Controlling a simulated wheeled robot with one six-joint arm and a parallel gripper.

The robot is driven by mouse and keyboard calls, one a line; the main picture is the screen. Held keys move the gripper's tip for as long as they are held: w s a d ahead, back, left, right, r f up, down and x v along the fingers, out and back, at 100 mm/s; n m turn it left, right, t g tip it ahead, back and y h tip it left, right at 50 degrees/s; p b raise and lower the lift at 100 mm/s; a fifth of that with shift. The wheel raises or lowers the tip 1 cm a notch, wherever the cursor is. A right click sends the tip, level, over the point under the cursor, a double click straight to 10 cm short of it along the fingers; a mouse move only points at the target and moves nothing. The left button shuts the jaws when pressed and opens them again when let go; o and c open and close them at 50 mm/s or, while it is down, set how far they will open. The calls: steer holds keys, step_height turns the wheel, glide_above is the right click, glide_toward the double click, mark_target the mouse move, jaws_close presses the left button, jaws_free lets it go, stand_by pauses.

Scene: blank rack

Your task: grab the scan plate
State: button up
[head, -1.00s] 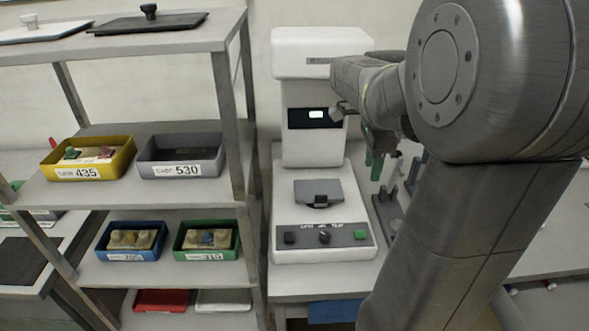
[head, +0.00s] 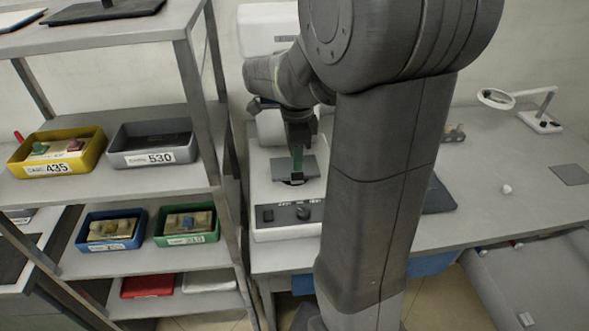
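The scan plate, a flat grey plate (head: 309,168) with a small black knob (head: 297,177) at its front, lies on the bed of the white scanner machine (head: 262,188). My own arm covers the right part of the machine.
A grey shelf rack (head: 190,118) stands close on the left with a yellow bin (head: 60,168), a grey bin (head: 155,158), a blue bin (head: 108,243) and a green bin (head: 187,239). The bench (head: 480,195) on the right is mostly clear, with a magnifier lamp (head: 541,122) at the back.

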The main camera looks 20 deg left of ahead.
steer(key=f, duration=0.4)
steer(key=shift+s+d+f, duration=0.15)
steer(key=shift+d+f, duration=0.05)
steer(key=shift+f, duration=0.15)
jaws_close()
steer(key=shift+r, duration=0.1)
